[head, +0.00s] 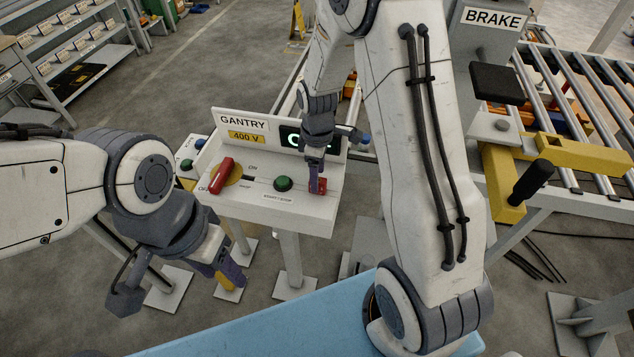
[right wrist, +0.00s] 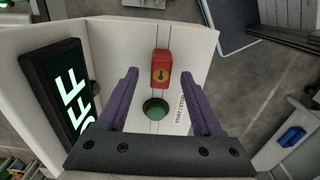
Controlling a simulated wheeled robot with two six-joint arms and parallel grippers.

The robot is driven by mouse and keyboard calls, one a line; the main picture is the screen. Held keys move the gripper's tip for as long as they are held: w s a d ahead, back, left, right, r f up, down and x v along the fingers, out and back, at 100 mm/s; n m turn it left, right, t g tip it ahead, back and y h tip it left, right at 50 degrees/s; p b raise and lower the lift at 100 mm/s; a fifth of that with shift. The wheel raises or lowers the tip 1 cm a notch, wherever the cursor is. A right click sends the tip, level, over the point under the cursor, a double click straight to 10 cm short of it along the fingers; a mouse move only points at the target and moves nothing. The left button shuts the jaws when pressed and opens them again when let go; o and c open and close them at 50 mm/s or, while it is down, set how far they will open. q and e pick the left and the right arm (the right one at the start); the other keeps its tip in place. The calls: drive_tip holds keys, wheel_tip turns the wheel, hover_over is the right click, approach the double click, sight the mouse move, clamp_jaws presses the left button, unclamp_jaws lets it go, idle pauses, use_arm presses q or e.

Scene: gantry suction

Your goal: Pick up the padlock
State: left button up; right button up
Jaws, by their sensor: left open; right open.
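The padlock (right wrist: 161,70) is a small red block with a yellow keyhole mark, lying on the white panel of the gantry console. In the head view the padlock (head: 321,187) is partly hidden behind my right gripper (head: 315,182), at the panel's right end. My right gripper is open and points down at it. In the right wrist view the padlock appears between the two purple fingertips; I cannot tell whether they touch it. My left gripper (head: 231,272) is open and empty, low in front of the console's left side.
A green button (head: 283,183) sits just left of the padlock. Further left is a red switch handle (head: 221,176). The lit display (right wrist: 68,100) reads OFF on the console's upright back. A roller conveyor (head: 590,110) and a yellow brake clamp (head: 505,185) stand at the right.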

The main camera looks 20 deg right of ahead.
drive_tip(key=shift+f+p, duration=0.3)
drive_tip(key=shift+f, duration=1.1)
drive_tip(key=shift+c, duration=0.3)
clamp_jaws()
drive_tip(key=shift+r, duration=0.1)
